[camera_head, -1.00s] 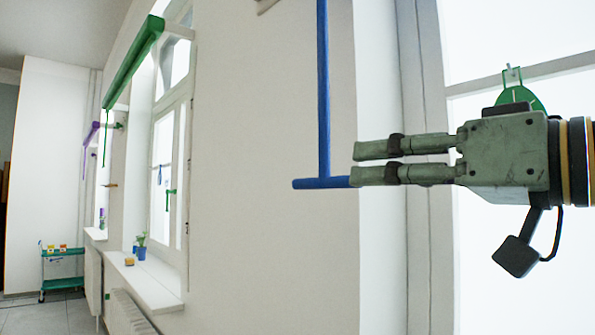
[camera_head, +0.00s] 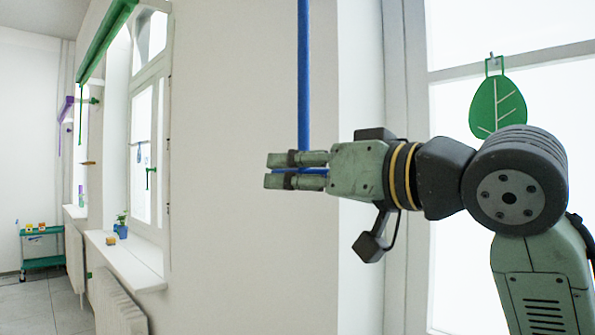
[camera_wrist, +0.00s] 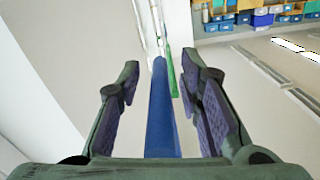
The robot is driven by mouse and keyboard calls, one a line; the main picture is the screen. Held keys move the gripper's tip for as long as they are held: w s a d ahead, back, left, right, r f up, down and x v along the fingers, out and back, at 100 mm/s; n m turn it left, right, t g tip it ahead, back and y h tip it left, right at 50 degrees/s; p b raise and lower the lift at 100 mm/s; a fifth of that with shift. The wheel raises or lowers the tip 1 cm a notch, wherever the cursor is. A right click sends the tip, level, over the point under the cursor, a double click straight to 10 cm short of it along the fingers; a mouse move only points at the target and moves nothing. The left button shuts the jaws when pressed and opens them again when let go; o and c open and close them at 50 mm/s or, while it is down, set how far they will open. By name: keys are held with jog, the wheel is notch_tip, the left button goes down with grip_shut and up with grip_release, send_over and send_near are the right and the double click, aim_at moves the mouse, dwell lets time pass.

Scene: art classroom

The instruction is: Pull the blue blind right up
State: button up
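A blue vertical rod (camera_head: 304,75) hangs in front of the white wall, with a blue crossbar (camera_head: 316,171) at its lower end. My gripper (camera_head: 268,171) lies level around the crossbar, one finger above it and one below. In the wrist view the blue bar (camera_wrist: 161,110) runs between the two fingers of my gripper (camera_wrist: 162,78), with a gap on both sides. The gripper is open. The fingers hide much of the crossbar in the head view. The blue blind itself is not visible.
A bright window with a hanging green leaf (camera_head: 497,107) is behind my arm. At left are a green blind (camera_head: 108,38), a sill (camera_head: 125,262) with a small plant (camera_head: 122,222), a radiator (camera_head: 117,305) and a green cart (camera_head: 42,250). Shelves with blue boxes (camera_wrist: 262,20) are farther off.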

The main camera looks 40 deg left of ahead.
jog(key=shift+c, duration=0.4)
grip_shut()
dwell(0.4)
